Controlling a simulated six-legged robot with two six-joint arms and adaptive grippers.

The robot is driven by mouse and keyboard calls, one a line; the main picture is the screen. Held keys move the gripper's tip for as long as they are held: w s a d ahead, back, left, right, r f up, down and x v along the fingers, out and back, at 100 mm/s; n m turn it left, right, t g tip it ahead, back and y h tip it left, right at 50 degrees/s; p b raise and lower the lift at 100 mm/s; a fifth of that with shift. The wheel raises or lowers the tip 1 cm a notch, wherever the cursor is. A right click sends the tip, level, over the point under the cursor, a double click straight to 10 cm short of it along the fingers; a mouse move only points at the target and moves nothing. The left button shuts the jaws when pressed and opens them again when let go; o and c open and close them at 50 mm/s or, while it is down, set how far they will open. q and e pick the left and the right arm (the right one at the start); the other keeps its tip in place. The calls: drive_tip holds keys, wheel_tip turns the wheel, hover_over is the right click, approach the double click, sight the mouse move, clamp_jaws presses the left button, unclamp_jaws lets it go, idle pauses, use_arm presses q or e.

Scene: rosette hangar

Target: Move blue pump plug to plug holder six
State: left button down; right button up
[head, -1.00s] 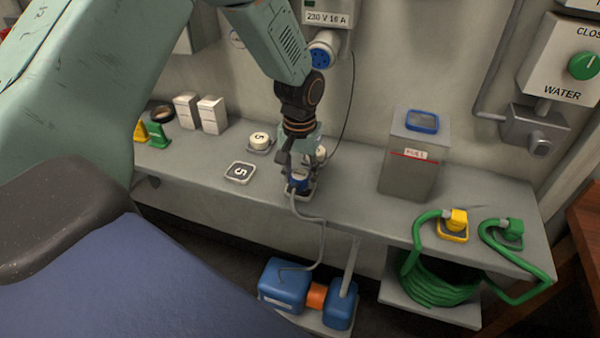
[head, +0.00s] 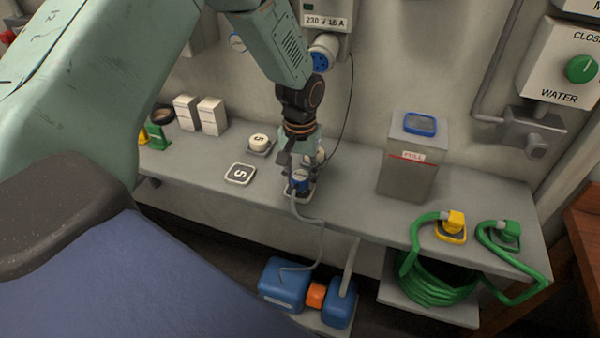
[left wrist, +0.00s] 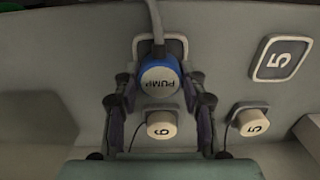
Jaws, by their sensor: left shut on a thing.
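The blue pump plug (head: 299,183), marked PUMP on its end in the left wrist view (left wrist: 160,80), is between the fingers of my left gripper (head: 301,175), which is shut on it. The plug is at a light-rimmed square holder plate (left wrist: 176,47) on the shelf, beside a white cap (left wrist: 161,124) that seems to read 6. My fingers and the plug cover most of that plate, so I cannot tell whether the plug is fully seated. A grey cable runs from the plug down to the blue pump (head: 285,284). My right gripper is not in view.
A plate marked 5 (head: 240,173) and its white cap (head: 259,142) are left of my gripper. A grey FULL tank (head: 412,165) stands right. Yellow (head: 454,222) and green (head: 508,232) hose plugs are farther right. The blue wall socket (head: 322,58) is above. Shelf (head: 350,205) is clear between plug and tank.

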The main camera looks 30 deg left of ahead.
use_arm(q)
drive_tip(key=shift+f, duration=0.5)
drive_tip(key=c, duration=0.7)
unclamp_jaws()
drive_tip(key=shift+o, duration=0.2)
drive_tip(key=shift+r, duration=0.15)
wheel_tip(320, 180, up, 10)
drive_tip(key=shift+r, duration=0.85)
drive_tip(key=shift+s, duration=0.15)
